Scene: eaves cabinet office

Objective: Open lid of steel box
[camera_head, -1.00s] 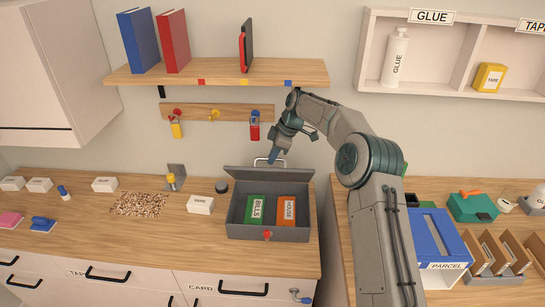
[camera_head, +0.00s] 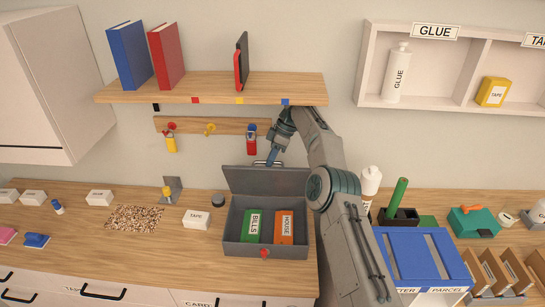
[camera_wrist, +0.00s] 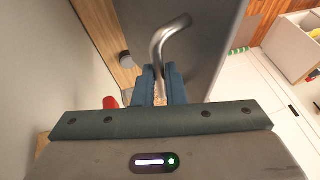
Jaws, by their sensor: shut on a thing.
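The steel box (camera_head: 232,248) stands on the wooden counter, a grey open box with a green BILLS block (camera_head: 253,226) and an orange HOUSE block (camera_head: 284,228) inside. Its lid (camera_head: 262,181) is raised at the back and leans up toward the wall. My gripper (camera_head: 272,160) is at the lid's top edge. In the wrist view, my gripper (camera_wrist: 158,82) is shut on the curved metal handle (camera_wrist: 166,38) of the lid. The lid's grey face (camera_wrist: 205,50) fills the middle of that view. In the head view the handle is mostly hidden by my gripper.
A wooden shelf (camera_head: 215,89) hangs above, with a peg rail (camera_head: 190,125) holding padlocks below it. A blue sorter (camera_head: 425,255) stands to the right.

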